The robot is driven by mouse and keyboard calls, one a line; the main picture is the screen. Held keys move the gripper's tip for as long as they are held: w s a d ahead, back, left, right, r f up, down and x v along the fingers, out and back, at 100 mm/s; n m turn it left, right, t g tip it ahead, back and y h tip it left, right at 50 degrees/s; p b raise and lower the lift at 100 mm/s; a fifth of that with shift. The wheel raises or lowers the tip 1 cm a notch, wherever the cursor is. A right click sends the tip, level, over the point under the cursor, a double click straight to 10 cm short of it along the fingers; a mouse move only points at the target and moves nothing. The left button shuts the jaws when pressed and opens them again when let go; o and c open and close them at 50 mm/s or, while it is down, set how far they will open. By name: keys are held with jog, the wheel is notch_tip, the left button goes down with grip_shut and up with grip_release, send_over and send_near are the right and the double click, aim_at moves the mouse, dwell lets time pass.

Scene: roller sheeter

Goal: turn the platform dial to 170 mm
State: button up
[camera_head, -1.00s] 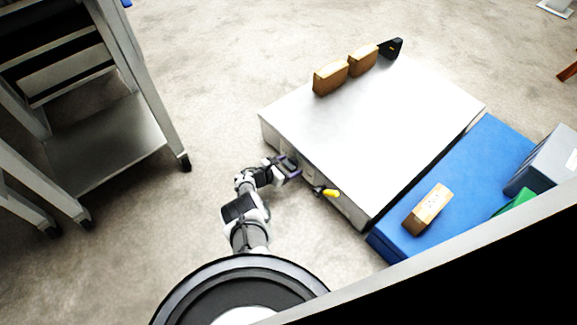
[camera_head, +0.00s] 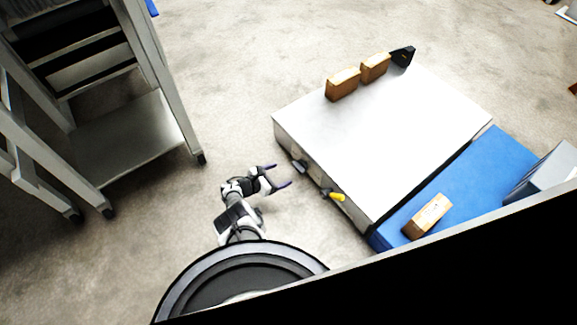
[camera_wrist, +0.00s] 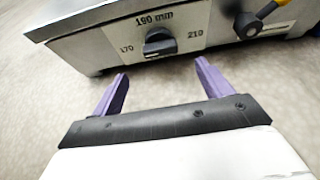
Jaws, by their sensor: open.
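The platform dial (camera_wrist: 160,42) is a black knob on a pale label plate on the machine's side. The plate reads 170 at left, 210 at right and what looks like 190 mm above. I cannot tell for certain which mark the knob points to. The dial shows small and dark in the head view (camera_head: 299,166). My gripper (camera_head: 280,176) is open and empty, a short way out from that side. In the wrist view its purple fingers (camera_wrist: 161,72) are spread below the dial, apart from it.
A yellow-handled lever (camera_head: 336,196) sticks out right of the dial. The white-topped platform (camera_head: 390,130) carries brown blocks (camera_head: 342,84) at its far edge. A blue surface (camera_head: 470,180) adjoins it at right. A grey metal rack (camera_head: 130,130) stands at left. Floor lies between rack and platform.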

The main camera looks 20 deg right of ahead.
jog(key=shift+p+v, duration=0.5)
jog(key=shift+v, duration=1.1)
